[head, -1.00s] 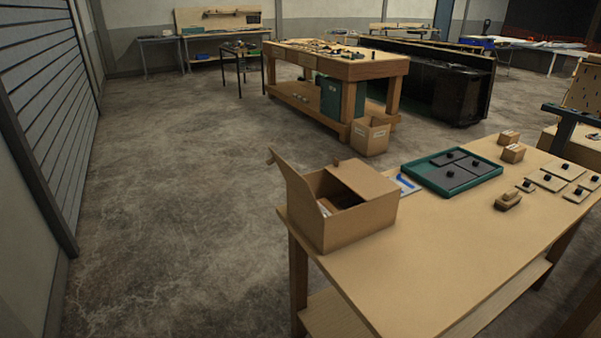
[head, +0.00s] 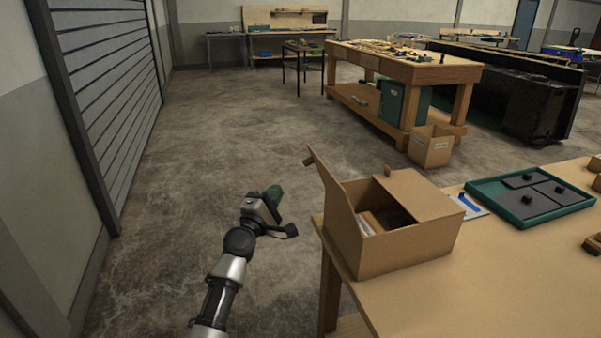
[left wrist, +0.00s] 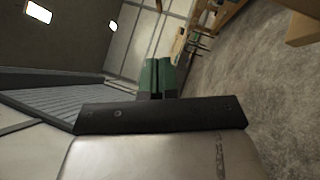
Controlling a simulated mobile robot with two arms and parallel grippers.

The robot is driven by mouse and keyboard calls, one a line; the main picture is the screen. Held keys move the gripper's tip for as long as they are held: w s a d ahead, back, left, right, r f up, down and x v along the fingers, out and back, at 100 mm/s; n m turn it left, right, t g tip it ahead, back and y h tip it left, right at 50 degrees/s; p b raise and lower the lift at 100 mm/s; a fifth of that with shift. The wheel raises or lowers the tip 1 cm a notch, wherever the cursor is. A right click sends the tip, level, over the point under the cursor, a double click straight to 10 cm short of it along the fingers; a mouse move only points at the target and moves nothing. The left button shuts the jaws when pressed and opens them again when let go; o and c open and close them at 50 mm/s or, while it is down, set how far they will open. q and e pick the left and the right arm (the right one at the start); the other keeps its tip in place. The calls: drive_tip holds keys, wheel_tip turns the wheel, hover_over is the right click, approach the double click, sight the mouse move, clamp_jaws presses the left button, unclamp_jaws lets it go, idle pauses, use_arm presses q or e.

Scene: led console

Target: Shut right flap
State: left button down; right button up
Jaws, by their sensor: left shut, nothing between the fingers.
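The open cardboard box (head: 405,245) stands at the left corner of the workbench. Its right flap (head: 415,193) lies nearly level over the right part of the opening. Its left flap (head: 338,205) stands up, tilted outward. Part of the dark inside shows between them, with something pale in it. My left gripper (head: 274,194) has green fingertips and is shut and empty. It is left of the box, over the floor, apart from both flaps. The left wrist view shows its green fingers (left wrist: 158,78) together, with no box in sight. My right gripper is not in view.
The workbench (head: 500,290) has a green tray (head: 530,200) with dark plates right of the box. A blue-marked card (head: 468,204) lies between them. Another bench (head: 400,68) and a floor carton (head: 431,148) stand behind. The floor at left is clear.

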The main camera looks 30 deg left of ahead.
use_arm(q)
drive_tip(key=w+d+r, duration=0.2)
drive_tip(key=w, duration=0.5)
drive_tip(key=shift+w+r+p, duration=0.3)
drive_tip(key=shift+w+p, duration=0.1)
drive_tip(key=shift+p, duration=0.05)
